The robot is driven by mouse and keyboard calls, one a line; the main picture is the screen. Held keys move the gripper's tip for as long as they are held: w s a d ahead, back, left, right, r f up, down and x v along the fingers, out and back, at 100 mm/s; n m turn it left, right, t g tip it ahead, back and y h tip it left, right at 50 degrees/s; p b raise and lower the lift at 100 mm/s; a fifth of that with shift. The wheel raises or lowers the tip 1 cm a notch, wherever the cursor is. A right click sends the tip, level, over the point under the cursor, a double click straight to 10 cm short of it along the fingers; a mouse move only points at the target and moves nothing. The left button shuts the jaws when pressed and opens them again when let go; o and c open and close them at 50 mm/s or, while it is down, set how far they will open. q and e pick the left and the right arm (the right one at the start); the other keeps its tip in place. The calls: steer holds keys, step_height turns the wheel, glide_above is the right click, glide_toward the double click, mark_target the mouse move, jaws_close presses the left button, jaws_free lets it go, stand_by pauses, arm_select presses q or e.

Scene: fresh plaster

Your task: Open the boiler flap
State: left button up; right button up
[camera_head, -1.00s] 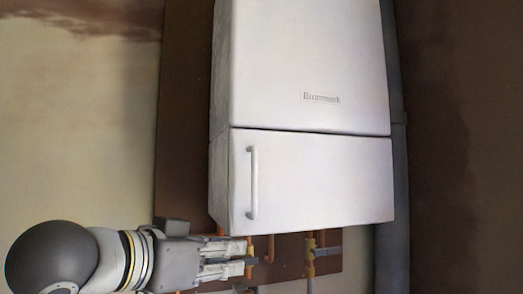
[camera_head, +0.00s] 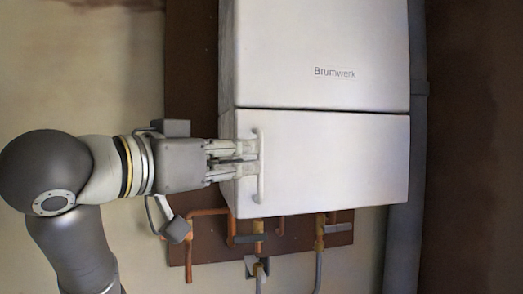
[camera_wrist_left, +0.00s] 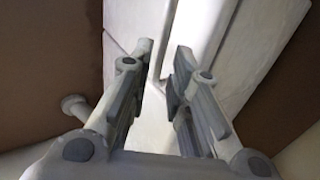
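The white boiler (camera_head: 320,55) hangs on the wall in the head view. Its lower front flap (camera_head: 340,160) looks shut, flush under the upper panel. A white vertical bar handle (camera_head: 261,188) sits near the flap's left edge. My left gripper (camera_head: 256,159) reaches in from the left, with its fingertips at the upper-middle part of the handle. In the left wrist view the two fingers of the left gripper (camera_wrist_left: 167,52) stand apart with a gap, white boiler surfaces behind them. I cannot tell whether the fingers touch the handle. My right gripper is not in view.
Copper pipes with valves (camera_head: 259,226) run below the boiler, under my left gripper. A brown board (camera_head: 192,60) is behind the boiler. A grey vertical pipe (camera_head: 417,130) stands along its right side.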

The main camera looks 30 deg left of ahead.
mark_target(258, 155)
arm_select(q)
steer(key=w, duration=0.5)
steer(key=shift+d+p, duration=0.3)
steer(key=shift+p, duration=0.1)
jaws_close()
